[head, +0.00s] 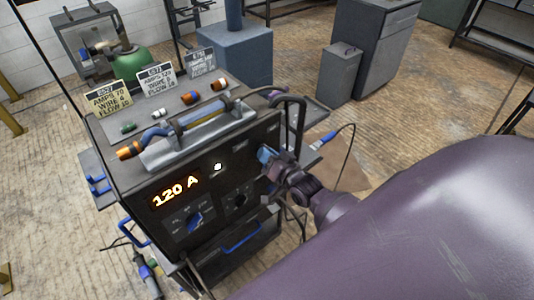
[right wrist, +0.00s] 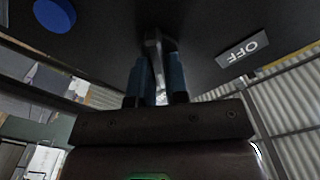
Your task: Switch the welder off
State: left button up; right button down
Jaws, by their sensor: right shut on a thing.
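The welder (head: 150,215) is a dark box whose front panel shows a lit orange 120 A display (head: 175,191) and a bright white lamp (head: 217,167). My right gripper (head: 266,155) is at the panel's upper right corner. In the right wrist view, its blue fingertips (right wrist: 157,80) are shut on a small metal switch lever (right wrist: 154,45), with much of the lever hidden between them. An OFF label (right wrist: 243,47) is on the panel beside the lever, to the right in that view. My left gripper is not in view.
A blue round knob or button (right wrist: 54,16) is on the panel left of the lever in the wrist view. Several cards, including a yellow one (head: 108,97), stand on the welder's top behind its handle (head: 190,124). A cable with a blue end (head: 323,140) lies right of the welder.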

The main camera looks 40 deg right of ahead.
jog(key=n+p, duration=0.1)
jog(key=n, duration=0.3)
jog(key=n+p, duration=0.1)
jog(key=n, duration=0.4)
jog(key=n+p, duration=0.1)
jog(key=n, duration=0.3)
jog(key=shift+a+p, duration=0.4)
jog(key=shift+n, duration=1)
jog(key=c, duration=1.1)
grip_release()
